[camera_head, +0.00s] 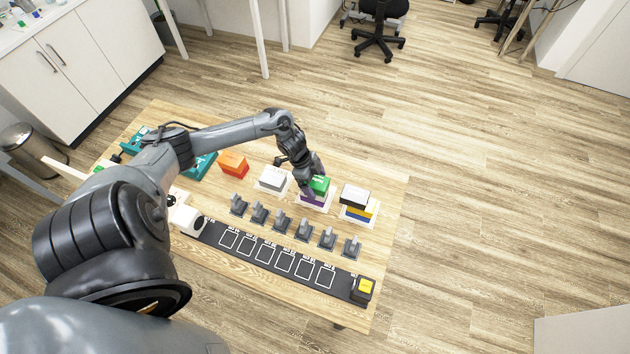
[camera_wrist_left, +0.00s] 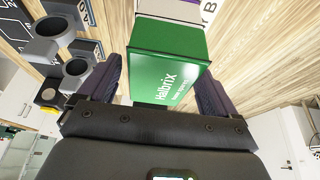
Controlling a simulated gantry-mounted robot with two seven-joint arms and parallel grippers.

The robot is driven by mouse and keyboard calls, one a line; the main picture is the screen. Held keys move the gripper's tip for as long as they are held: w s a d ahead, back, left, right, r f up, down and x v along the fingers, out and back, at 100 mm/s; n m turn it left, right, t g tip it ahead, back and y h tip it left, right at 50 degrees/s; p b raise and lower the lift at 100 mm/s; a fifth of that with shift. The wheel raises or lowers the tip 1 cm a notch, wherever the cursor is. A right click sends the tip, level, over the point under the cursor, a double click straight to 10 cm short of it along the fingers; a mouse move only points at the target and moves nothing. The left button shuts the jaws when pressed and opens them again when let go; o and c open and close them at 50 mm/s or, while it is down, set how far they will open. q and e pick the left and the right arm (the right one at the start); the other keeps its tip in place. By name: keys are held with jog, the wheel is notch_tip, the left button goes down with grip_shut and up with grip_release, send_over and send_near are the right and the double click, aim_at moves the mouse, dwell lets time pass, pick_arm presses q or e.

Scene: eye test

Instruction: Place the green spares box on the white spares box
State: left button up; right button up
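The green spares box (camera_head: 320,185) sits above a purple box (camera_head: 316,201) in the head view. My left gripper (camera_head: 313,182) is at the green box from above. In the left wrist view the green box (camera_wrist_left: 168,65), lettered "Halbrix", lies between the fingers of my left gripper (camera_wrist_left: 158,78). A thin gap shows beside the left finger; the right finger overlaps the box's edge. The fingers look open around it. The white spares box (camera_head: 272,180) stands just left of the purple box, its top clear. My right gripper is not in view.
An orange box (camera_head: 233,163) is at the left. Grey holders (camera_head: 304,230) line up in front, before a black strip (camera_head: 290,262) with white outlines. The table's right edge is near.

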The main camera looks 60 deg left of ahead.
pick_arm(q)
jog(key=shift+r, duration=0.1)
jog(key=p+v, duration=0.2)
jog(key=v, duration=0.9)
jog(key=d+f+t, duration=0.1)
jog(key=d, duration=0.5)
jog(key=d+f+t+y, duration=0.1)
jog(key=d+f, duration=0.1)
jog(key=d, duration=0.4)
jog(key=d+f+t, duration=0.1)
jog(key=d+f, duration=0.1)
jog(key=d, duration=0.5)
jog(key=shift+w+y, duration=0.15)
jog(key=shift+y, duration=0.15)
jog(key=s+d+r+n+g+y, duration=0.1)
jog(key=s+d+r+n+g, duration=0.1)
jog(key=s+d+r+n, duration=0.6)
jog(key=s+d+r, duration=0.1)
jog(key=s+d, duration=0.1)
jog(key=s, duration=0.1)
jog(key=shift+r+y, duration=0.25)
jog(key=shift+y, duration=0.05)
jog(key=shift+d, duration=0.1)
